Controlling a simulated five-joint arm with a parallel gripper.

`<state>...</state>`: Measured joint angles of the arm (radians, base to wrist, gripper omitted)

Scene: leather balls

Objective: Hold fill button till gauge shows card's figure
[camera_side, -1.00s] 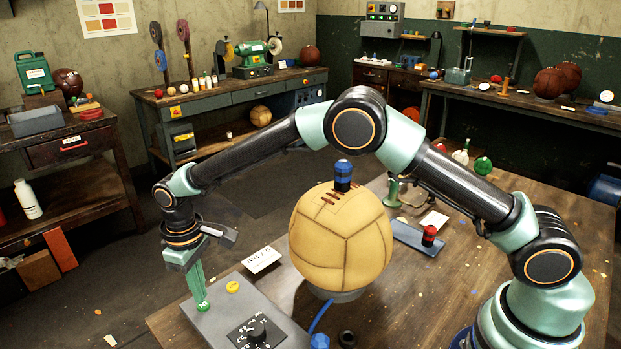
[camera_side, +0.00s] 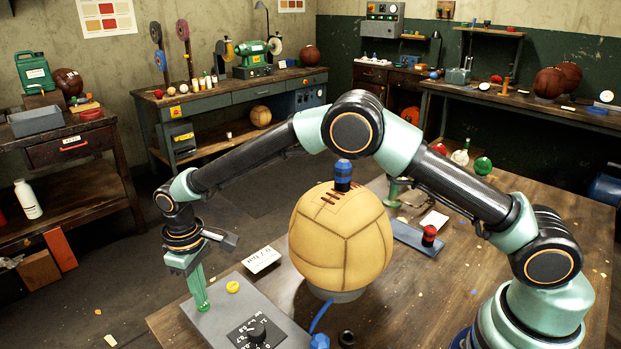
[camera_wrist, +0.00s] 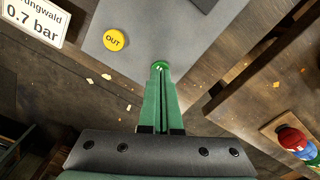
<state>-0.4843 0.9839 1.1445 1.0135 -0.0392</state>
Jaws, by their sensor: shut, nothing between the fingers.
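My gripper (camera_side: 202,306) is shut and empty, pointing down at the green fill button on the grey control box (camera_side: 213,325). In the wrist view its fingertips (camera_wrist: 160,70) are over the green button (camera_wrist: 160,63), whose rim shows just past them. They look to be touching it; how far it is pressed I cannot tell. The yellow OUT button (camera_wrist: 116,39) is beside it, clear of the fingers. The card (camera_wrist: 36,17) reads 0.7 bar; it lies beside the box (camera_side: 262,259). A black dial plate (camera_side: 240,334) with a knob carries a scale, but its reading is not legible.
A tan leather ball (camera_side: 341,245) stands on the bench right of the box, with a blue fitting (camera_side: 343,176) on top. A blue hose (camera_side: 320,318) runs near its foot. A blue plate with a red-topped part (camera_side: 429,235) lies further right.

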